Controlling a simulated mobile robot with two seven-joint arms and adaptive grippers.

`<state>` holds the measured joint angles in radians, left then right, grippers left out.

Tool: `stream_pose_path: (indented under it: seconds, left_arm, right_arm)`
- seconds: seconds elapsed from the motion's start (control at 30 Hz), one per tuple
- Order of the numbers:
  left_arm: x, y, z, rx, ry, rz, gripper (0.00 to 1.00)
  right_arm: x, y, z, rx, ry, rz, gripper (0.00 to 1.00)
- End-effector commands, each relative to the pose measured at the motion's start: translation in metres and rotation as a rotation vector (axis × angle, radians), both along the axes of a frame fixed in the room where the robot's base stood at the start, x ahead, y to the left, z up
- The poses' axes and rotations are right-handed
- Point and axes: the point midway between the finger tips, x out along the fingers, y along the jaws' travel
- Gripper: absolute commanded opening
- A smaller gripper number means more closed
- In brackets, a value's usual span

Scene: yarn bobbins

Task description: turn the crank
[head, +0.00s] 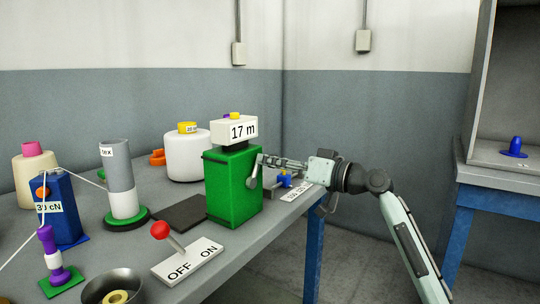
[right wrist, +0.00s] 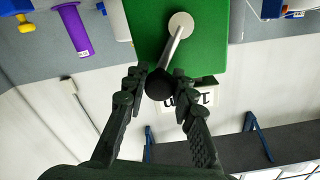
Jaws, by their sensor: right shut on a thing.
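The crank (head: 253,173) is a grey metal arm on the right side of a green box (head: 226,187). A white sign reading "17 m" (head: 243,131) tops the box. In the right wrist view the crank arm (right wrist: 175,45) runs from a round hub on the green face (right wrist: 215,35) to a black knob (right wrist: 158,86). My right gripper (head: 266,161) reaches in from the right; its fingers (right wrist: 161,82) are closed around the knob. The fingers partly hide the knob's sides. My left gripper is not in view.
An OFF/ON switch with a red ball lever (head: 160,230) stands in front of the box. A blue-knobbed device (head: 285,181) sits behind the gripper, near the table's right edge.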

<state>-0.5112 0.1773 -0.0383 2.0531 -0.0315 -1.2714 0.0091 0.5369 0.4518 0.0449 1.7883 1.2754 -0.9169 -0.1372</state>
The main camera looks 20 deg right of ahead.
Motion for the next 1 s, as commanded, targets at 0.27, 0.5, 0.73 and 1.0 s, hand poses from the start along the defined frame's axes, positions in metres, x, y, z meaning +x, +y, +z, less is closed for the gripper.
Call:
stream_pose_path:
  seconds: [0.27, 0.5, 0.73, 1.0]
  left_arm:
    - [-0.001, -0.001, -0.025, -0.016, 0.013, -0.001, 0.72]
    - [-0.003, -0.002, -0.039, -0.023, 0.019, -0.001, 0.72]
    - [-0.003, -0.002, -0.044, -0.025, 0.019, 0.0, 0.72]
    - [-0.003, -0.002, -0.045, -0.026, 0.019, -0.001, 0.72]
  right_arm:
    - [0.006, -0.007, -0.006, 0.157, 0.124, -0.001, 0.0]
    - [0.008, -0.011, -0.012, 0.241, 0.19, -0.001, 0.0]
    - [0.009, -0.012, -0.014, 0.273, 0.214, -0.001, 0.0]
    - [0.009, -0.012, -0.014, 0.277, 0.215, -0.001, 0.0]
